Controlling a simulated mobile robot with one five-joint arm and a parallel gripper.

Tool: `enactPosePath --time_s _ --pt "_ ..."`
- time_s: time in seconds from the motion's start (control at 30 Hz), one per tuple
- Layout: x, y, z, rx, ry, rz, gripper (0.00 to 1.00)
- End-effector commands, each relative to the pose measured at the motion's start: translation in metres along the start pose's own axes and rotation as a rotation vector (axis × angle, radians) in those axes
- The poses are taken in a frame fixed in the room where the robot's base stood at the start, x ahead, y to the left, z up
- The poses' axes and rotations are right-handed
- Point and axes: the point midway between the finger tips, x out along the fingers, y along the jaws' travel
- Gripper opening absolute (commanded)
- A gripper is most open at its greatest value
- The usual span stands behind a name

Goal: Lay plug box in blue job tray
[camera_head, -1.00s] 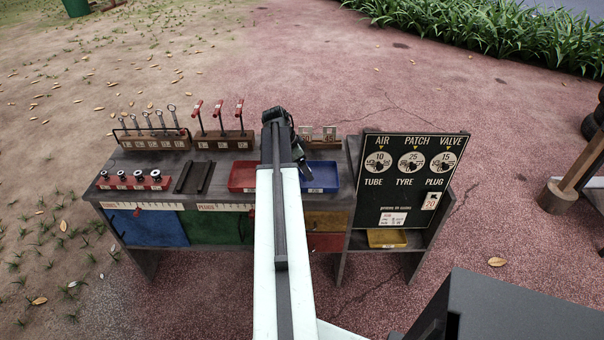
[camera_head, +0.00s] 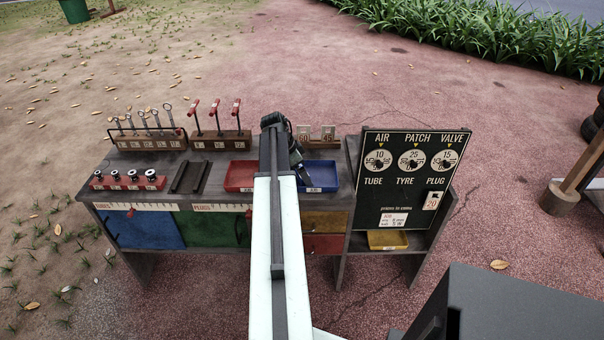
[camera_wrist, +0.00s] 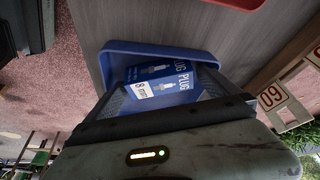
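The plug box (camera_wrist: 160,78), blue with white PLUG lettering and a white size label, is in the blue job tray (camera_wrist: 120,47), as the wrist view shows. It lies between my gripper's two spread fingers (camera_wrist: 168,92). Tray floor shows beside the box near the right finger, and the fingers look open around it. In the head view the blue job tray (camera_head: 330,177) is on the bench right of my arm, partly covered by my gripper (camera_head: 298,178). The box cannot be made out there.
A red tray (camera_head: 240,176) sits left of the blue one, partly behind my arm. Numbered tags (camera_head: 328,133) stand behind the trays. A black price board (camera_head: 411,180) rises at the right. Tool racks (camera_head: 150,138) and red-handled tools (camera_head: 217,138) stand at the back left.

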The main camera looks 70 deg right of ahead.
Motion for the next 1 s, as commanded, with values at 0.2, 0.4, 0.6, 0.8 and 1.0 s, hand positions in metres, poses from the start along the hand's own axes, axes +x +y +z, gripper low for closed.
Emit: enactPosePath --time_s 0.2,0.4,0.6,0.8,1.0 --pt "-0.001 0.0 -0.001 0.001 0.0 0.0 1.0" --pt "-0.02 0.0 -0.004 0.001 0.0 0.0 1.0" --pt "-0.062 0.001 -0.006 -0.001 0.0 0.0 1.0" --pt "-0.108 0.001 -0.006 0.0 0.0 0.0 1.0" --pt "-0.125 0.001 -0.004 0.002 0.0 0.001 1.0"
